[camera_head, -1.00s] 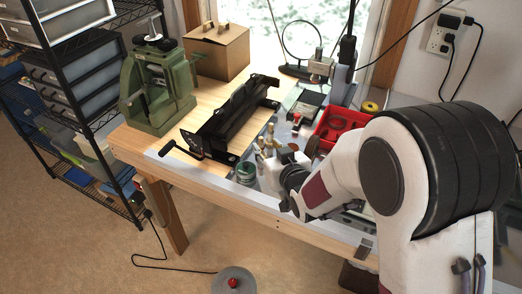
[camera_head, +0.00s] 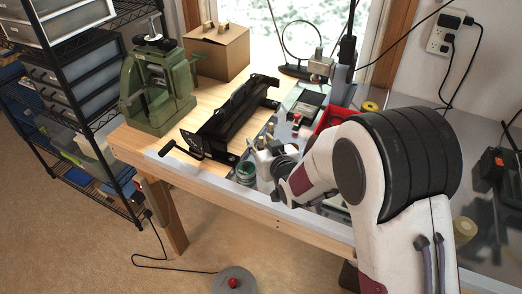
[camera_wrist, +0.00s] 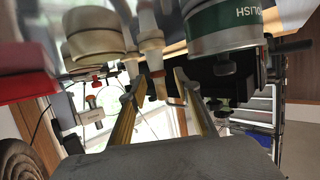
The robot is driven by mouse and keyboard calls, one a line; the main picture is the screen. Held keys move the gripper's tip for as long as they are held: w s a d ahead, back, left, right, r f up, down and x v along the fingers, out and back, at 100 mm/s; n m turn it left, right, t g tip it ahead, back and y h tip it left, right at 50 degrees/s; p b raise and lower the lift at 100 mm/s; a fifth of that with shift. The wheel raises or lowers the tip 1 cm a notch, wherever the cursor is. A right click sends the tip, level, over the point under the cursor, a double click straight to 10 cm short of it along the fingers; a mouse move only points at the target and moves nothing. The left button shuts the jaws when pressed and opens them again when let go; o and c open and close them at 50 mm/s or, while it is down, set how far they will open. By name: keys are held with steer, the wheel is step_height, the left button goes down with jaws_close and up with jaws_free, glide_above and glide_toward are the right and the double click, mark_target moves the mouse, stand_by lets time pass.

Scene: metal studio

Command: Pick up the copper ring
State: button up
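I cannot make out the copper ring for certain in either view. My gripper (camera_wrist: 163,92) is open, with its two fingers apart in the wrist view, which appears upside down. A slim pale tool with a copper-coloured end (camera_wrist: 157,80) shows between the fingers; I cannot tell whether it touches them. In the head view my gripper is low over the front of the bench and mostly hidden by my wrist. A green polish tin (camera_head: 245,172) stands just left of my wrist; it also shows large in the wrist view (camera_wrist: 224,28).
A red tray (camera_head: 326,120) lies behind my arm, partly hidden. A black rolling mill (camera_head: 232,118) with a crank and a green press (camera_head: 158,90) stand to the left. A cardboard box (camera_head: 217,52) is at the back.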

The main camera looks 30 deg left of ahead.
steer(key=c, duration=0.9)
steer(key=shift+r, duration=0.15)
steer(key=shift+r, duration=4.85)
